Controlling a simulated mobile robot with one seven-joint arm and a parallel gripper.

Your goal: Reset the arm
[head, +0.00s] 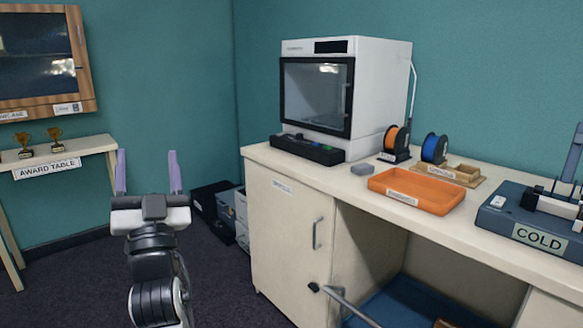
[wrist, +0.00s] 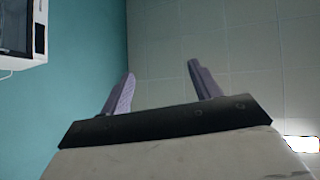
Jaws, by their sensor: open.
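My gripper (head: 148,172) stands raised at the left of the head view, its two purple fingers pointing up and spread apart. Nothing is between them. In the head view it shows in front of the teal wall, between the award table and the counter. In the wrist view my gripper (wrist: 160,82) is also open and empty, with the wall and pale ceiling tiles behind it.
A counter (head: 285,158) on the right carries a white printer (head: 380,85), an orange tray (head: 415,191), filament spools (head: 434,147) and a device marked COLD (head: 505,225). The award table (head: 90,147) with two trophies stands left. Dark boxes (head: 212,200) lie on the floor behind my gripper.

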